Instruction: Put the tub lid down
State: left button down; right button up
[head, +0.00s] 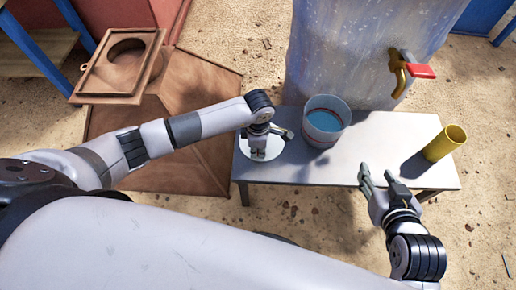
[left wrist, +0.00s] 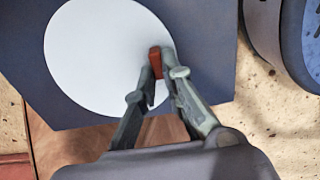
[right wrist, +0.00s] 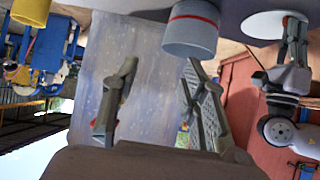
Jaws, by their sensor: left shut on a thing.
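The tub lid, a flat white disc (head: 245,151), is at the left end of the grey table (head: 350,165). Its red handle (left wrist: 155,58) shows in the left wrist view. My left gripper (left wrist: 161,78) is shut on this handle; in the head view the gripper (head: 258,154) partly hides the lid. I cannot tell whether the lid touches the tabletop. The open tub (head: 322,137) holds blue liquid and stands right of the lid. It shows with a red band in the right wrist view (right wrist: 190,38). My right gripper (head: 376,180) is open and empty near the table's front edge.
A yellow cup (head: 445,144) stands at the table's right end. A large bluish tank (head: 345,60) with a brass tap (head: 398,75) and red handle (head: 420,71) rises behind the table. Bare tabletop lies between tub and cup. A brown wooden box (head: 117,70) is at the back left.

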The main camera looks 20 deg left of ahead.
pick_arm(q)
jog(key=c, duration=1.7)
grip_release()
